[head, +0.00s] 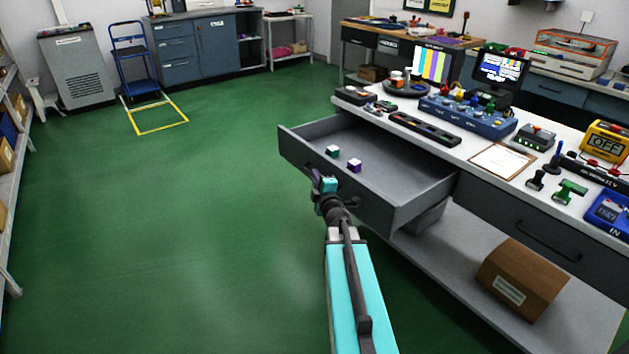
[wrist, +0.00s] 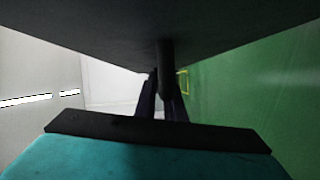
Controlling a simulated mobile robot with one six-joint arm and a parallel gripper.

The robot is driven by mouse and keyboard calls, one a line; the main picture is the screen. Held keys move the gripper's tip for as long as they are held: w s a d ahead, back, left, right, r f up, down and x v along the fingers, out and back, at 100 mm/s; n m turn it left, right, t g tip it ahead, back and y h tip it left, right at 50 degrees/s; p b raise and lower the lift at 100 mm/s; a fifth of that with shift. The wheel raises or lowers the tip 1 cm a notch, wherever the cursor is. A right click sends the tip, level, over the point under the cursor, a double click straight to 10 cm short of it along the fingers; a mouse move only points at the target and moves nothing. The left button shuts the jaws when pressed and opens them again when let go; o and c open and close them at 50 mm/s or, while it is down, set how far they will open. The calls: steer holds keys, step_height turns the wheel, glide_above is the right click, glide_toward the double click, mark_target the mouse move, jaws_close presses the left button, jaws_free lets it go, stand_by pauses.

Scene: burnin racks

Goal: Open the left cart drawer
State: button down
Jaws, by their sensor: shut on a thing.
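The left cart drawer (head: 385,211) is pulled out from the white-topped cart in the head view. My gripper (head: 314,178) is at the drawer's front face, shut on the handle; the arm partly covers this spot. In the wrist view the dark drawer front (wrist: 90,35) fills the top, and the handle (wrist: 166,68) runs between the fingers of my gripper (wrist: 162,95).
The right cart drawer (head: 535,240) is shut. A cardboard box (head: 522,279) stands on the cart's lower shelf. The cart top holds a blue panel (head: 465,117), a clipboard (head: 502,160) and several devices. Green floor (head: 170,220) to the left is clear. Shelving stands at the far left.

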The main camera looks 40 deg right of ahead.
steer(key=shift+d, duration=0.15)
steer(key=c, duration=1.8)
jaws_free()
steer(key=shift+c, duration=0.2)
steer(key=shift+s, duration=0.1)
steer(key=p+v, duration=0.2)
steer(key=v, duration=0.3)
steer(key=shift+s+a+r, duration=0.15)
steer(key=shift+s+a, duration=0.05)
steer(key=shift+s, duration=0.1)
steer(key=shift+s+a+p, duration=0.15)
steer(key=shift+s+p, duration=0.1)
steer(key=shift+p, duration=0.9)
